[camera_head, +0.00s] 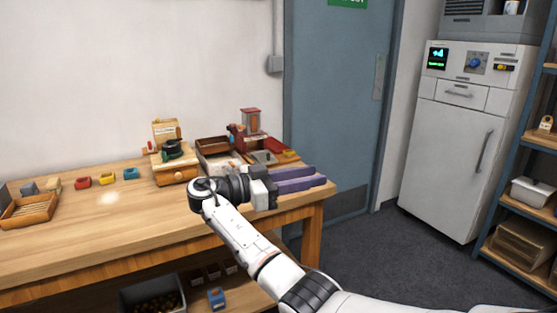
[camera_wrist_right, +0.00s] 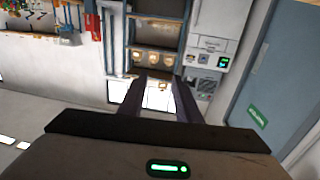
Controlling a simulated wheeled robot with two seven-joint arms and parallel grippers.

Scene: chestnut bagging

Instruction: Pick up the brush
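I cannot pick out a brush for certain in either view; the small items at the back of the wooden table (camera_head: 100,228) are too small to tell apart. My right gripper (camera_head: 318,176) is over the table's right end, with its two purple fingers pointing right in the head view. In the right wrist view, the fingers (camera_wrist_right: 159,82) stand apart with nothing between them, so it is open and empty. My right arm crosses the front of the table and hides part of it. My left gripper is not in view.
A wooden box with a dark top (camera_head: 175,172), an open brown tray (camera_head: 213,143) and a red-topped stand (camera_head: 251,122) crowd the table's back. Small coloured bins (camera_head: 131,174) and a wooden tray (camera_head: 30,210) are to the left. The front left tabletop is clear.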

